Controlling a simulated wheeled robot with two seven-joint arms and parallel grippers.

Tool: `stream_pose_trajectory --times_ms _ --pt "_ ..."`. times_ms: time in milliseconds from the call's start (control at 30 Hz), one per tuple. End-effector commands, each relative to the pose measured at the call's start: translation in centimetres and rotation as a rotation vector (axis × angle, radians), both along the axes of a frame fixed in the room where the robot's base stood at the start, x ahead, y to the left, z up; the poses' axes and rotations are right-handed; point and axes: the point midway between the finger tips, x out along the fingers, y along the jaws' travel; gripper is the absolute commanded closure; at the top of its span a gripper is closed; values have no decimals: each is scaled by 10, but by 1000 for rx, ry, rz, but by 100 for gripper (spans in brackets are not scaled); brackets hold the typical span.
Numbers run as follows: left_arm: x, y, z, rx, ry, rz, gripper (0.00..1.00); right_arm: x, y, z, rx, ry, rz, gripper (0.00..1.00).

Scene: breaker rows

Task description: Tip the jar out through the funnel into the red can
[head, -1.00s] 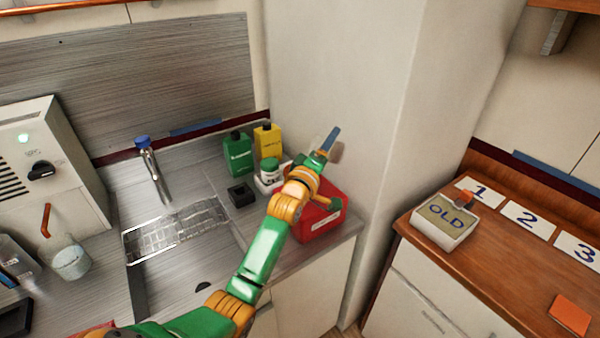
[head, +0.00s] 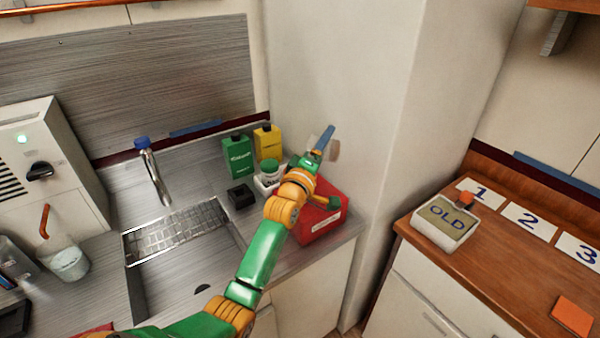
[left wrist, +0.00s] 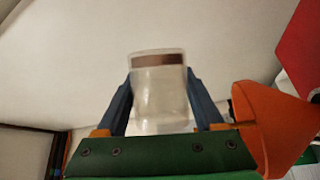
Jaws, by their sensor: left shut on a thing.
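My left gripper (head: 325,140) is raised above the red can (head: 326,226), near the wall corner. It is shut on a clear jar (left wrist: 160,100), with one blue finger on each side in the left wrist view. A brown band crosses the jar's far end. In the head view only a small pale part of the jar (head: 335,150) shows behind the fingers. The orange funnel (left wrist: 272,128) is just right of the jar in the left wrist view, apart from it. My arm covers part of the can and hides the funnel in the head view. My right gripper is out of view.
A green bottle (head: 237,157), a yellow bottle (head: 268,143) and a green-lidded white jar (head: 269,173) stand left of the can. A black block (head: 241,195) and the sink (head: 185,265) are further left. The wall is close on the right.

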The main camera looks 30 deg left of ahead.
Motion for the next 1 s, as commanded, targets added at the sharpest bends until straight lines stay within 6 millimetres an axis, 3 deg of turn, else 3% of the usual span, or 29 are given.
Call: stream_pose_trajectory --times_ms 1000 --pt "-3 5 4 -95 -61 0 96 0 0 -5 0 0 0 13"
